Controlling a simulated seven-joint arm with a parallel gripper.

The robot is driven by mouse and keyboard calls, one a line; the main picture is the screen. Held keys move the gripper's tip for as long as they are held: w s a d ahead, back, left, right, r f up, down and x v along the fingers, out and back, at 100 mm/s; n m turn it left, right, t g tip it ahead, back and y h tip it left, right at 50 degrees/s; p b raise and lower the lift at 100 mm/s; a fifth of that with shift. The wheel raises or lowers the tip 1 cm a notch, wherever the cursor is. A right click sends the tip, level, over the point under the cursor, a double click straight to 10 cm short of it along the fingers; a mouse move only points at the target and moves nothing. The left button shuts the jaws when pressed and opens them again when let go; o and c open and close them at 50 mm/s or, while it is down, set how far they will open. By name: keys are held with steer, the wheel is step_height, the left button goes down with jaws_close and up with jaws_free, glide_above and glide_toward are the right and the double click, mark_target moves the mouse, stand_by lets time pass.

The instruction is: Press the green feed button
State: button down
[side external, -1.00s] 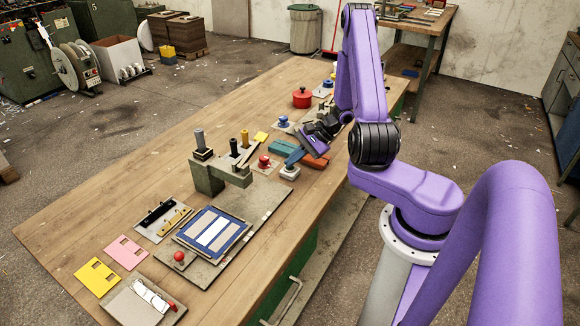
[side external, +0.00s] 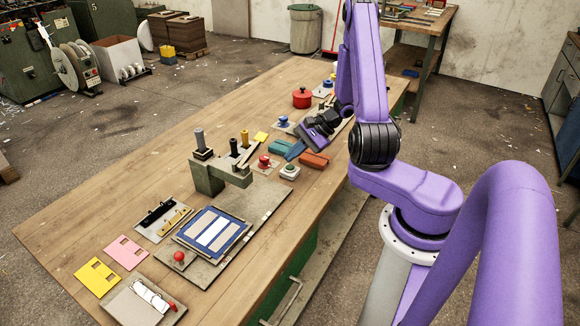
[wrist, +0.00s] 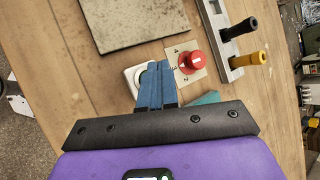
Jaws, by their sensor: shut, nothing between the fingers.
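The green feed button (side external: 290,168) sits on a small white housing (side external: 289,175) near the table's right edge. In the wrist view the white housing (wrist: 131,76) is partly covered by my fingers, and only a sliver of green shows beside them. My gripper (side external: 292,156) has blue fingers, shut together and empty. In the side view the fingertips are behind and above the button, apart from it. In the wrist view the fingertips (wrist: 155,67) overlap the housing's right part.
A red numbered dial (wrist: 190,62) sits beside the housing. A teal block (side external: 281,147) and an orange block (side external: 315,160) lie close to the fingers. A blue knob (side external: 283,121) and red pot-shaped item (side external: 302,98) are farther back.

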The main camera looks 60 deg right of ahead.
mark_target(293, 166)
steer(key=shift+r, duration=2.4)
